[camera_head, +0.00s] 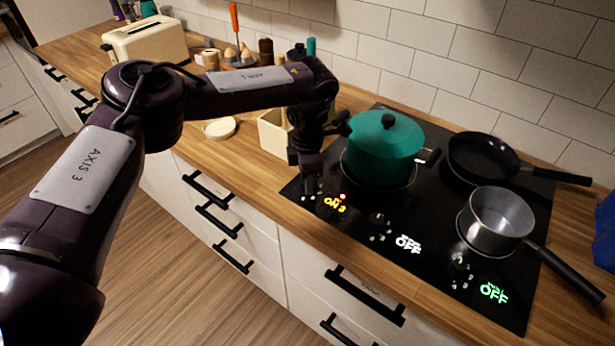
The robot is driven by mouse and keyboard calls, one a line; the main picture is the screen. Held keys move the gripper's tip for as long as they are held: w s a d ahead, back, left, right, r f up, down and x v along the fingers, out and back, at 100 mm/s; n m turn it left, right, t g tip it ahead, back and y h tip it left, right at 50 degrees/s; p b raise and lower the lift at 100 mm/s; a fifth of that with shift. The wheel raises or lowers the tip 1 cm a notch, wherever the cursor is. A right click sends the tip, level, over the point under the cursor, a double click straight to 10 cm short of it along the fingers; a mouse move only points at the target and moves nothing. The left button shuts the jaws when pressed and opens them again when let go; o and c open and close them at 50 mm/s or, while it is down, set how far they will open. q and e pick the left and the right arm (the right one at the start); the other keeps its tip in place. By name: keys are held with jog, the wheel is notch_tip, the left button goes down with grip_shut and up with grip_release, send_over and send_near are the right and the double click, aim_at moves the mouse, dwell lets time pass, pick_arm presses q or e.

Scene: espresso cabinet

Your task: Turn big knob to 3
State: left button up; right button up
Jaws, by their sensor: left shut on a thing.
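The black glass cooktop (410,270) has a row of knobs along its front edge. My left gripper (309,192) points down at the front left corner and is shut on the leftmost knob, which it mostly hides. The orange display (334,205) beside that knob reads "ON 3", with a small red light above it. The middle knob (379,227) stands free, and its white display (408,243) reads "OFF". The right knob (460,269) also stands free, and its green display (493,292) reads "OFF". My right gripper is out of view.
A teal lidded pot (383,150) stands close behind my left gripper. A black frying pan (482,158) and a grey saucepan (497,218) stand on the right. A cream container (272,133) and a toaster (146,42) are on the wooden counter.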

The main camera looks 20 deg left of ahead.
pick_arm(q)
jog(key=shift+r, duration=0.1)
jog(key=o, duration=1)
notch_tip(320, 180, up, 8)
jog(key=shift+f+b, duration=0.15)
jog(key=shift+b, duration=0.8)
